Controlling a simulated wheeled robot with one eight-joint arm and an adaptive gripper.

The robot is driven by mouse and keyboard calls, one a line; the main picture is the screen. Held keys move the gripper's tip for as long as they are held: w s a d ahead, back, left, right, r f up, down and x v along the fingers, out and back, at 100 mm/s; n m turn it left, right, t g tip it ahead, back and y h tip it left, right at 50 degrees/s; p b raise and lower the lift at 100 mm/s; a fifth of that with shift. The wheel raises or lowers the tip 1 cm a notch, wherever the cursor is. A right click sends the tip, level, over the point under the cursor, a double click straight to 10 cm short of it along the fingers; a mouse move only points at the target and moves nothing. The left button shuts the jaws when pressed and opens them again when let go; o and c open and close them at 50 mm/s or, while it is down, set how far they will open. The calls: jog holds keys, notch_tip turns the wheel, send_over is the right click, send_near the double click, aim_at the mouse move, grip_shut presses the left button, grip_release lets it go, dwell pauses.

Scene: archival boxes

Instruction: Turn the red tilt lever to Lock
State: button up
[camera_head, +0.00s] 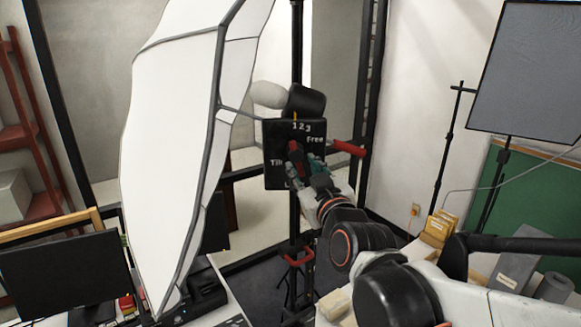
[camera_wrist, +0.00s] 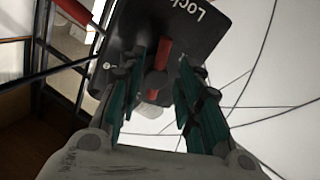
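A black panel (camera_head: 276,133) on a stand carries white lettering: numbers at the top, "Free" at upper right, "Tilt" at left. Part of its lower lettering is hidden by my gripper. In the wrist view the panel (camera_wrist: 205,42) shows "Lock" upside down near its top edge. A red lever (camera_wrist: 160,57) stands on the panel between my fingers. My gripper (camera_wrist: 158,82) is open around it, with a gap visible on each side. In the head view my gripper (camera_head: 305,160) is in front of the panel and covers most of the lever.
A red handle (camera_head: 348,148) sticks out right of the panel and also shows in the wrist view (camera_wrist: 75,12). A large white umbrella reflector (camera_head: 180,110) stands close on the left. Yellow boxes (camera_head: 438,228) lie at right. A monitor (camera_head: 65,275) stands at lower left.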

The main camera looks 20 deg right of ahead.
aim_at(299, 165)
jog(key=shift+w, duration=1.7)
